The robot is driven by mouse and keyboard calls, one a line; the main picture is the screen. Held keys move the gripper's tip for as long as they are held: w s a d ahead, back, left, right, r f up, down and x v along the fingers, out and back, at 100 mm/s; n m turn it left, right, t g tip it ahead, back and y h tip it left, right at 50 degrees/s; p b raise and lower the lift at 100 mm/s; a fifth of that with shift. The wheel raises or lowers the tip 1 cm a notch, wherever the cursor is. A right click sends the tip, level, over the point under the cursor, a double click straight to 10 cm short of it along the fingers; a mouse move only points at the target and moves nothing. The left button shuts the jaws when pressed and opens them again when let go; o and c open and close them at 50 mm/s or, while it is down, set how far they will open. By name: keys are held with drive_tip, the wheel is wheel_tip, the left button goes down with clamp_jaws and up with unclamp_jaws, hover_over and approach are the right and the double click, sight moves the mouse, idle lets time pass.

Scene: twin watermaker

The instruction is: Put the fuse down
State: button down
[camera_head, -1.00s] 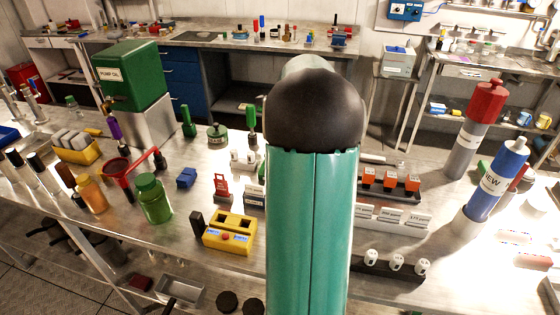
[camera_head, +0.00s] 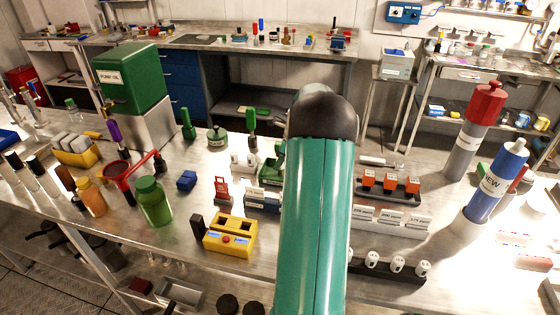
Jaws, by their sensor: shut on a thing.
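My arm rises through the middle of the view and hides my gripper and whatever it holds. No fuse can be made out for certain. A dark strip (camera_head: 408,275) at the front right of the bench bears several small white pieces (camera_head: 398,264); I cannot tell whether they are fuses. A dark rack (camera_head: 400,194) with orange blocks (camera_head: 389,181) stands behind it. White labelled boxes (camera_head: 391,217) stand between the two.
A steel bench (camera_head: 160,240) carries it all. Left of my arm stand a green jar (camera_head: 153,202), a red tag-shaped piece (camera_head: 222,190) and a green tray (camera_head: 268,172). Blue (camera_head: 497,180) and grey-red (camera_head: 474,130) cylinders stand at right.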

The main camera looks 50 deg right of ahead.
drive_tip(key=shift+f, duration=0.1)
drive_tip(key=c, duration=1.2)
unclamp_jaws()
